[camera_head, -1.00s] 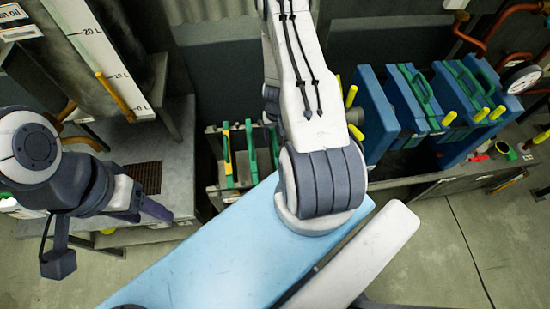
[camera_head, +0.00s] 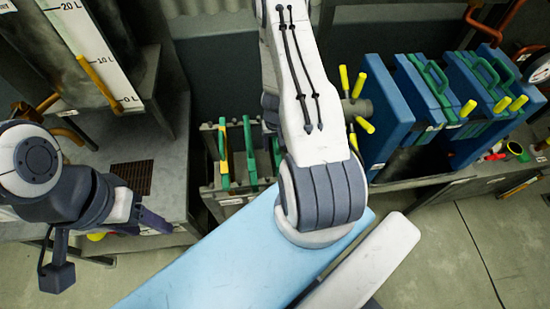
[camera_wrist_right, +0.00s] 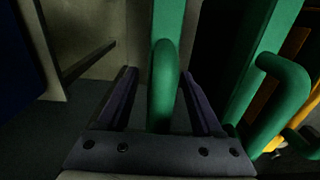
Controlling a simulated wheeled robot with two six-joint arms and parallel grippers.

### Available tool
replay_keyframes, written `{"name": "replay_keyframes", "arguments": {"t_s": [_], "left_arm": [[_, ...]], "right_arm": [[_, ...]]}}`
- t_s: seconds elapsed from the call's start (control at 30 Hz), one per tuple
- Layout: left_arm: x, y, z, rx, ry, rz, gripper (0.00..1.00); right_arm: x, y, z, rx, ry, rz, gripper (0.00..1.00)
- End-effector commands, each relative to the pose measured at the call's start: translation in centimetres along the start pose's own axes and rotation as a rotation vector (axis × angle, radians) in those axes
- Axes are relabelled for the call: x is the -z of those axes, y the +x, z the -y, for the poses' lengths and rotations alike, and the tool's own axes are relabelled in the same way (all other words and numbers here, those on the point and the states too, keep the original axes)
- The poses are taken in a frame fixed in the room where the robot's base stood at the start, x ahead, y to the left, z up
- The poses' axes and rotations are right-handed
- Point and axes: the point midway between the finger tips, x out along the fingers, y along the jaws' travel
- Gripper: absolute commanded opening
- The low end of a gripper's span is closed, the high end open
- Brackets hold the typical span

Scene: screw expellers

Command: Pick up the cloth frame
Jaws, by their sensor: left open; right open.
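Green-edged frames, which look like the cloth frames, stand upright in a grey rack; one bar (camera_head: 250,152) shows left of my right arm in the head view. In the right wrist view a green frame handle (camera_wrist_right: 163,85) rises between the fingers of my right gripper (camera_wrist_right: 160,92). The fingers are apart on either side of it, and I see no clear grip. The head view hides this gripper behind its arm. My left gripper (camera_head: 152,220) is open and empty at the left, near the grey bench.
A second green handle (camera_wrist_right: 275,85) is close on the right in the right wrist view. Blue plates (camera_head: 385,115) with green handles and yellow knobs stand at the right. A grey bench (camera_head: 175,200) is at the left. Open floor (camera_head: 450,250) lies at the lower right.

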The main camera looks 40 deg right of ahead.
Motion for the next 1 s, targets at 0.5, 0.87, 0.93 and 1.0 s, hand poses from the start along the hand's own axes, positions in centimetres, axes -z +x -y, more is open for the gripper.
{"name": "replay_keyframes", "arguments": {"t_s": [0.5, 0.87, 0.93, 1.0], "left_arm": [[0.02, -0.15, -0.01, 0.000, 0.000, 0.000, 0.58], [0.02, -0.14, -0.01, 0.000, 0.000, 0.000, 0.58], [0.02, -0.14, -0.01, 0.000, 0.000, 0.000, 0.58], [0.02, -0.14, -0.01, 0.000, 0.000, 0.000, 0.58]], "right_arm": [[0.02, -0.13, -0.02, 0.000, -0.001, 0.000, 0.00], [0.01, -0.13, -0.01, 0.000, 0.000, 0.000, 0.00], [0.02, -0.13, 0.00, 0.000, 0.000, 0.000, 0.00], [0.02, -0.13, 0.00, 0.000, 0.000, 0.000, 0.00]]}}
